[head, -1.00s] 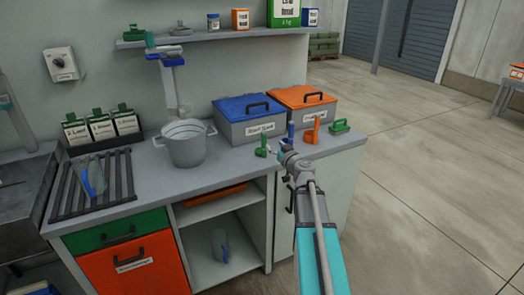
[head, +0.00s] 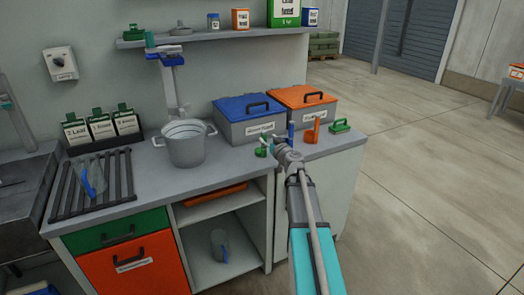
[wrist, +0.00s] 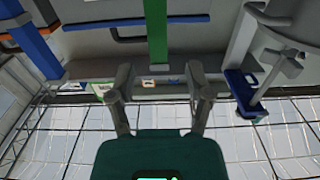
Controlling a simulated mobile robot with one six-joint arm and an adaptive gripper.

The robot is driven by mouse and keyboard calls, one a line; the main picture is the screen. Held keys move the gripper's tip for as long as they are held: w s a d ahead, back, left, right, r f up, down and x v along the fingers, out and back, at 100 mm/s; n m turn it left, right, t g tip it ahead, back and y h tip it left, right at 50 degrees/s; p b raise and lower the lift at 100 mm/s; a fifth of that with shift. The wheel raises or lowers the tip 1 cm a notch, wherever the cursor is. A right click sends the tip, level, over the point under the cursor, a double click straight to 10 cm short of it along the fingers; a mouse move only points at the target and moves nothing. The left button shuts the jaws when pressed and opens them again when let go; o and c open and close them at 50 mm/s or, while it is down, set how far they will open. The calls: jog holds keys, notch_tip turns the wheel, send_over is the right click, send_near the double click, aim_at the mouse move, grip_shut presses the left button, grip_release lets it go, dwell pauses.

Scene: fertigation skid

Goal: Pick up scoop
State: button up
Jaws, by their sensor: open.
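Three scoops stand near the right end of the counter in the head view: a green scoop (head: 261,152), a blue scoop (head: 291,131) and an orange scoop (head: 312,131). My gripper (head: 273,146) is beside the green scoop and partly covers it. In the wrist view my gripper (wrist: 158,78) is open with nothing held. The upright green handle (wrist: 157,35) shows between and just beyond its fingertips. A blue handle (wrist: 36,42) shows to the left. I cannot tell whether the fingers touch the green scoop.
A blue-lidded bin (head: 246,120) and an orange-lidded bin (head: 303,105) stand behind the scoops. A green brush-like item (head: 341,126) lies to their right. A grey pot (head: 187,147) stands to the left on the counter (head: 236,158).

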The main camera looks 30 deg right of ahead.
aim_at(265, 136)
jog(key=shift+w+f, duration=0.15)
jog(key=shift+w, duration=2)
jog(key=shift+c, duration=0.3)
grip_shut()
